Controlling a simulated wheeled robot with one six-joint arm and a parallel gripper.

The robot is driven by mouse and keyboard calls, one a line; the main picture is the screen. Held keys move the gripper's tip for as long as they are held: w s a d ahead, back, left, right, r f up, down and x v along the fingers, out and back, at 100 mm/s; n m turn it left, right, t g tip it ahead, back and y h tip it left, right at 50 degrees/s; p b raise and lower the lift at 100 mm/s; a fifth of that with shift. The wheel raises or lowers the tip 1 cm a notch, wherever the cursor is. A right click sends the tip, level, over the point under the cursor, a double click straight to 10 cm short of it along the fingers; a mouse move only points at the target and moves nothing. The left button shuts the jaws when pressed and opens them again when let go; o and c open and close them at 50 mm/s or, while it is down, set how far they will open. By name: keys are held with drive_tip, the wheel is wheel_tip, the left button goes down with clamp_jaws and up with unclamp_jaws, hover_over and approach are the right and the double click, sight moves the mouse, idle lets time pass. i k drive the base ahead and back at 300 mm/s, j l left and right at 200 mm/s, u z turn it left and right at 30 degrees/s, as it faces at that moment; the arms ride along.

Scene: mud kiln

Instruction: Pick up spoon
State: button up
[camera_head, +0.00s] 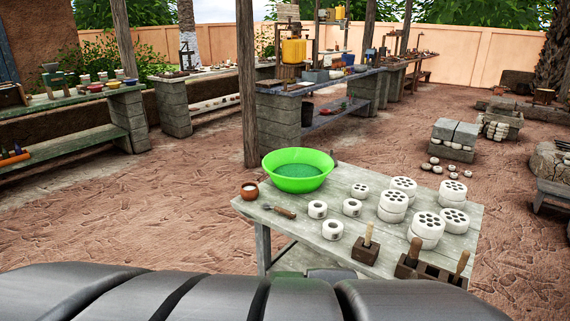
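A small spoon-like utensil (284,212) lies on the near grey wooden table (253,211), close to its left edge. It has a brown handle and a darker end; it is too small to make out its exact shape. It lies just right of a small brown pot (249,190) and in front of a bright green basin (298,184). My gripper cannot be made out in this view.
White perforated blocks (426,227) and small white rings (332,229) cover the table's middle and right. Brown blocks with wooden handles (365,248) stand at the front. A wooden post (246,90) rises behind the table. Bare reddish ground (130,215) lies to the left.

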sight(266, 205)
drive_tip(key=i+u, duration=0.2)
drive_tip(key=i, duration=0.35)
drive_tip(key=i+l+u, duration=0.25)
drive_tip(key=i, duration=0.3)
